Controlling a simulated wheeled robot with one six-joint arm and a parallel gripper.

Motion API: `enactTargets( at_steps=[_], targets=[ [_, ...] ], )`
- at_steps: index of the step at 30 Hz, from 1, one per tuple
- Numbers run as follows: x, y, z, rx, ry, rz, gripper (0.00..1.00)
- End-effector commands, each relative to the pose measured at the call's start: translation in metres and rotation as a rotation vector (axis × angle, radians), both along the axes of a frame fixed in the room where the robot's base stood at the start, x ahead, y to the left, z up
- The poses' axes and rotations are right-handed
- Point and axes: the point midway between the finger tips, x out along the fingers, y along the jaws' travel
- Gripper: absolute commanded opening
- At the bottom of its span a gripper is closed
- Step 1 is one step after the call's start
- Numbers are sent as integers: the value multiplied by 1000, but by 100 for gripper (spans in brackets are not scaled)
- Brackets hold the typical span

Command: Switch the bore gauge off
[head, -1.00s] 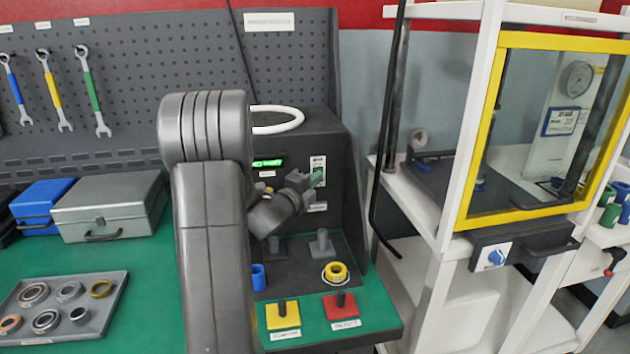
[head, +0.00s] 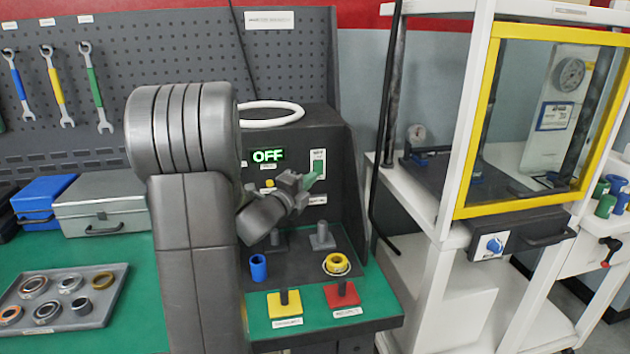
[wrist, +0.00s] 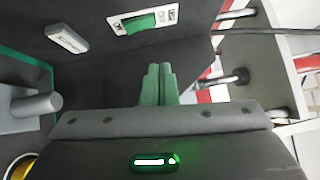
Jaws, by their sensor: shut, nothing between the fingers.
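The bore gauge (head: 345,215) is a dark console on the green bench. Its display (head: 267,156) reads OFF in green letters. A white switch plate (head: 318,157) is on the right of its front panel; in the wrist view the green rocker switch (wrist: 141,23) shows in that plate. My gripper (head: 314,176) is in front of the panel, close to the lower part of the plate. Its green fingers are shut with nothing between them. In the wrist view the fingertips (wrist: 158,68) appear below the switch, and contact with the panel cannot be told.
A blue bushing (head: 258,268) and a yellow ring (head: 337,264) are on the gauge's base, with yellow (head: 284,306) and red (head: 342,296) knobbed pads in front. A tray of rings (head: 95,309) lies left. A yellow-framed cabinet (head: 483,120) stands right.

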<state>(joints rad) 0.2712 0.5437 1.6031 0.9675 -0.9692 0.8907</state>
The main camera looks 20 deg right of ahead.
Motion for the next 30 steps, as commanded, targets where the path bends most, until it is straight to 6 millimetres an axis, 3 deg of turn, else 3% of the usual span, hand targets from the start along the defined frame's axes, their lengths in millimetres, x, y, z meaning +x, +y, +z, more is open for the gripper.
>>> enactTargets(
  at_steps=[6, 12, 24, 30],
  targets=[
    [-20, 34, 4, -2, -2, 2, 0],
    [-29, 47, 6, -1, -2, 0, 0],
    [-29, 47, 6, -1, -2, -1, 0],
    [-21, 33, 4, 0, 1, -3, 0]
  ],
)
